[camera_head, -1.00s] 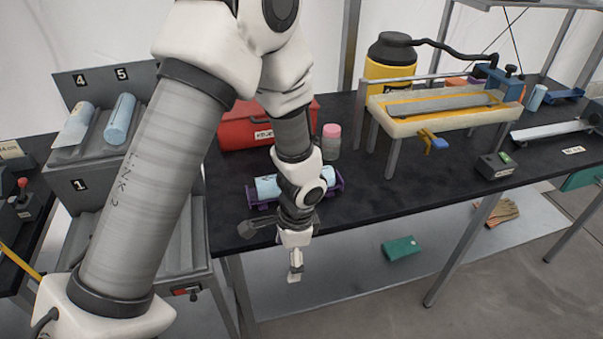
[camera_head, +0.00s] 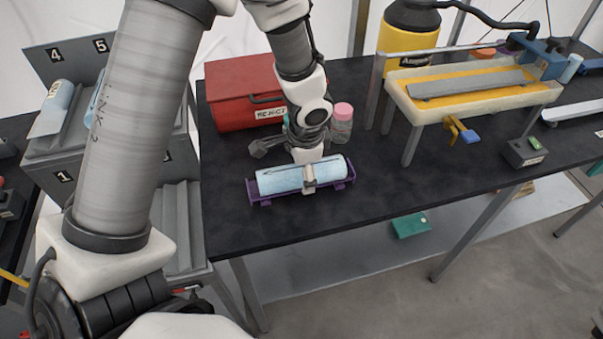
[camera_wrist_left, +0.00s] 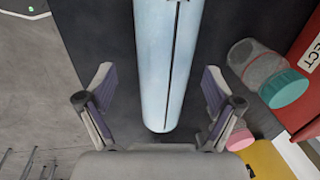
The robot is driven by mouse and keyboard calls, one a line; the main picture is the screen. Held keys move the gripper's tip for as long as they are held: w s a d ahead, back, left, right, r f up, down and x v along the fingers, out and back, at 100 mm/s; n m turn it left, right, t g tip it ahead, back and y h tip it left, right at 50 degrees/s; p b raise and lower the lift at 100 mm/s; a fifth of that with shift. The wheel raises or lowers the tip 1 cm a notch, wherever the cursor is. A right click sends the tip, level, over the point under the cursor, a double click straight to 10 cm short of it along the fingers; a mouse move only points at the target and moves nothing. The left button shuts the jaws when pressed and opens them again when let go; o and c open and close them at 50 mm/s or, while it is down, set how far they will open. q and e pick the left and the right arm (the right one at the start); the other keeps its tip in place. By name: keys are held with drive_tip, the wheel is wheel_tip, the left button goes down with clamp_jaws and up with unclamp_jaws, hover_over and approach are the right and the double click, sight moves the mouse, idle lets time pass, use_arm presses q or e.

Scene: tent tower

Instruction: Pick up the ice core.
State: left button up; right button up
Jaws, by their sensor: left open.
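The ice core (camera_head: 280,181) is a pale blue cylinder lying lengthwise in a purple cradle (camera_head: 262,203) near the bench's front left. My left gripper (camera_head: 309,180) is over the core, right of its middle, and hides part of it. In the left wrist view the core (camera_wrist_left: 168,60) has a dark line along it, and its near end lies between the two spread fingers of the left gripper (camera_wrist_left: 160,105). The fingers are open with gaps on both sides of the core. I cannot tell how far above the core they are. My right gripper is not in view.
A red box (camera_head: 240,92) and a pink-lidded jar (camera_head: 342,122) stand behind the cradle. A numbered rack (camera_head: 62,150) holds another blue cylinder at left. The bench front right of the cradle is clear.

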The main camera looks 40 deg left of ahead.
use_arm(q)
drive_tip(key=f, duration=0.1)
drive_tip(key=w+a+f, duration=0.1)
drive_tip(key=shift+f, duration=0.35)
drive_tip(key=shift+s+d+r, duration=0.15)
drive_tip(key=shift+s+r, duration=0.05)
drive_tip(key=shift+s+d+r, duration=0.1)
drive_tip(key=c, duration=1.7)
clamp_jaws()
